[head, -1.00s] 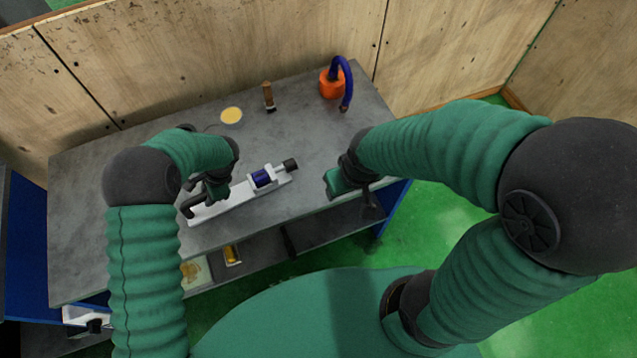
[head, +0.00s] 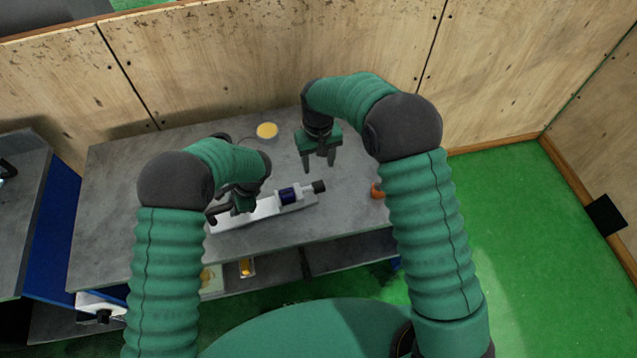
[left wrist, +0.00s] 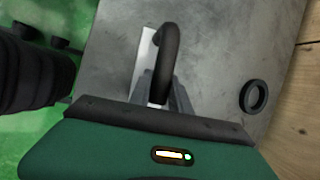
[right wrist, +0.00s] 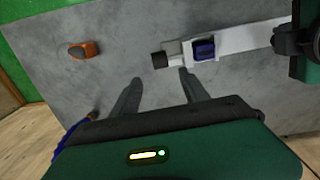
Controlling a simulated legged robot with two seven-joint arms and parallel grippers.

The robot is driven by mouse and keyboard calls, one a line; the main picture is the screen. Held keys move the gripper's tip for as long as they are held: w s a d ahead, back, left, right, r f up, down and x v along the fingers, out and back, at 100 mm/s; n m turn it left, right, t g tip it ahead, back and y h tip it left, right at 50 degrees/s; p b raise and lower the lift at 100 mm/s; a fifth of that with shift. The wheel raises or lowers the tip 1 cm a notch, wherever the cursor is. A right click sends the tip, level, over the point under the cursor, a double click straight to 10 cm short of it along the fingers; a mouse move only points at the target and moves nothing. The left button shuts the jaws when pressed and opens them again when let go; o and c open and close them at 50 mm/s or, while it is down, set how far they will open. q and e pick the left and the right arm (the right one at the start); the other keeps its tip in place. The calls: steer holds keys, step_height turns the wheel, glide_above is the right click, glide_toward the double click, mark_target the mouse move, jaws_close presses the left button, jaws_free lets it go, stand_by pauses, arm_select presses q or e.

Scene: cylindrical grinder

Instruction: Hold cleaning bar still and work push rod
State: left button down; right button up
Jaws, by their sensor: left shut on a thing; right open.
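The cleaning bar is a white bar (head: 258,212) lying on the grey table, with a blue block (head: 289,195) and a black cylindrical end (head: 319,186) on its right. The block (right wrist: 204,49) and black end (right wrist: 159,60) also show in the right wrist view. A black curved handle (left wrist: 165,55) is at the bar's left end. My left gripper (left wrist: 160,95) is shut on this handle. In the head view the left gripper (head: 222,207) partly hides that end. My right gripper (head: 319,167) is open and empty, above and behind the black end. I cannot tell which part is the push rod.
The grey table (head: 130,215) has free room left of the bar. A small orange thing (head: 376,191) sits right of the bar, partly behind my right arm. A yellow disc (head: 267,130) lies at the back. Wooden panels (head: 230,60) stand behind.

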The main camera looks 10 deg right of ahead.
mark_target(318, 184)
step_height(318, 184, down, 12)
steer(key=shift+r, duration=0.1)
jaws_close()
stand_by(0.5)
stand_by(1.1)
